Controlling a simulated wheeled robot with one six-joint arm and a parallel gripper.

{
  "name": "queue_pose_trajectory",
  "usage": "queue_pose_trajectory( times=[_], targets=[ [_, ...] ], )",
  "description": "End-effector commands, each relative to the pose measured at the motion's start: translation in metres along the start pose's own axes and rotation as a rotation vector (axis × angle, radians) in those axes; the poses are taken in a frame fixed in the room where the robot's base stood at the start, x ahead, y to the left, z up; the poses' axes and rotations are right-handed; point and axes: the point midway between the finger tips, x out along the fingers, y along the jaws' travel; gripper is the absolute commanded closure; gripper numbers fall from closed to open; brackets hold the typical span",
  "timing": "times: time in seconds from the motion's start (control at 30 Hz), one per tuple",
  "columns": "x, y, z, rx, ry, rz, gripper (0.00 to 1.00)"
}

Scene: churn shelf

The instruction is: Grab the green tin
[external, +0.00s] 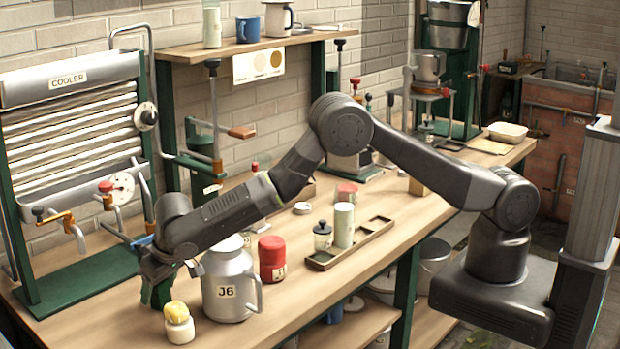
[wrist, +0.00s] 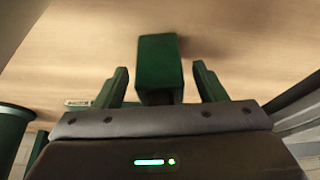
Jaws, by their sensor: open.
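The green tin (wrist: 160,68) is a dark green, box-shaped thing on the wooden bench in the wrist view. It stands between the two fingers of my gripper (wrist: 161,86), with a gap visible on each side. The fingers are open and look dark green too. In the external view my gripper (external: 160,272) is low over the left front of the bench, left of the grey can marked J6. The green tin (external: 160,292) shows there just below it, partly hidden by the gripper.
The grey J6 can (external: 229,287) stands close on the right. A small jar with a yellow top (external: 179,324) is just in front. A red tin (external: 272,259) and a wooden tray (external: 378,233) are farther right. The cooler's green base (external: 88,281) lies to the left.

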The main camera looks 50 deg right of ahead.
Motion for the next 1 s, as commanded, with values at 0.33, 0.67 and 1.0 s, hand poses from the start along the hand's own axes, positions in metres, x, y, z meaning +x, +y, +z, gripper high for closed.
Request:
queue_pose_trajectory(
  times=[0.33,0.67,1.0],
  targets=[
    [0.000,0.000,0.000,0.000,0.000,0.000,0.75],
    [-0.003,0.000,-0.001,0.000,0.001,-0.001,0.86],
    [-0.055,-0.001,-0.024,0.002,0.005,-0.004,0.86]
  ],
)
